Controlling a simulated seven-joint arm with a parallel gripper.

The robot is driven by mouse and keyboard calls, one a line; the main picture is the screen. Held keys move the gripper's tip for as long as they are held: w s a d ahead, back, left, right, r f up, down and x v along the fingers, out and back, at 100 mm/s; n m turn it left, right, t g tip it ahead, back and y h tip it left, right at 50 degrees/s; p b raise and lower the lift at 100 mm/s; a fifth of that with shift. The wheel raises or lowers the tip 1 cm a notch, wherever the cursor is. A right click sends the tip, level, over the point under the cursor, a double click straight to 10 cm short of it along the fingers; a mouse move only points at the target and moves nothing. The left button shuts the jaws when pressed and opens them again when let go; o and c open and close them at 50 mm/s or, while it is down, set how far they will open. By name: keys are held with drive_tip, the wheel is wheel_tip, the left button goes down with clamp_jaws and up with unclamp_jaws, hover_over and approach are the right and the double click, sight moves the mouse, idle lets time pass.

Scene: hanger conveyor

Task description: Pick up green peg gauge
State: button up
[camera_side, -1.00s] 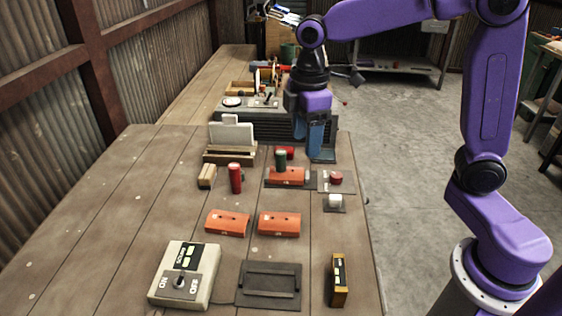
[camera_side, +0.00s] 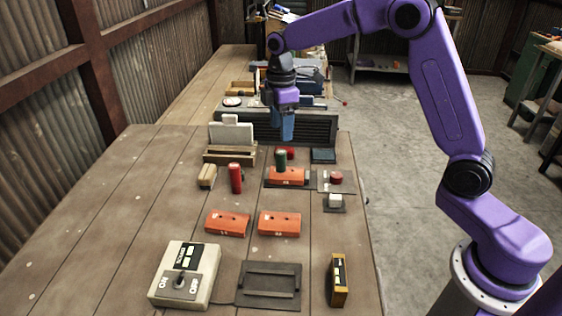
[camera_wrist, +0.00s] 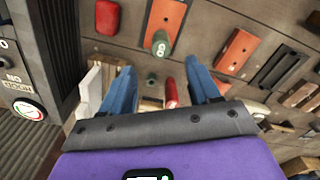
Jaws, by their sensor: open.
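The green peg gauge (camera_side: 281,160) stands upright at an orange block (camera_side: 287,176), which lies on a dark plate. It also shows in the wrist view (camera_wrist: 160,42), just beyond the fingertips at the top of the picture. My gripper (camera_side: 282,130) points down with its blue fingers above and behind the green peg in the side view, apart from it. In the wrist view the fingers (camera_wrist: 162,72) are spread and hold nothing. A red peg (camera_side: 235,178) stands left of the green one. It shows between the fingers in the wrist view (camera_wrist: 171,93), farther off.
A wooden rack with a white panel (camera_side: 231,135) stands left of my gripper. Two orange blocks (camera_side: 228,222) (camera_side: 279,223) lie nearer the front. A red button (camera_side: 336,177) is to the right. A switch box (camera_side: 185,275) sits at the front left.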

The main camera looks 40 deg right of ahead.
sight(280, 152)
wheel_tip(280, 152, down, 11)
drive_tip(key=shift+a+f, duration=0.1)
drive_tip(key=shift+f, duration=0.1)
clamp_jaws()
idle(0.5)
drive_tip(key=shift+r, duration=0.2)
drive_tip(key=shift+r, duration=0.55)
drive_tip(key=s+d+r, duration=0.2)
drive_tip(key=s+r, duration=0.9)
drive_tip(key=s, duration=0.3)
drive_tip(key=shift+w+d+f, duration=0.1)
drive_tip(key=shift+w+f, duration=1.4)
drive_tip(key=shift+w, duration=0.45)
drive_tip(key=shift+w+f, duration=1.5)
drive_tip(key=shift+w, duration=0.4)
drive_tip(key=shift+w+d+f, duration=0.1)
drive_tip(key=shift+w+f, duration=1.4)
drive_tip(key=shift+w, duration=0.45)
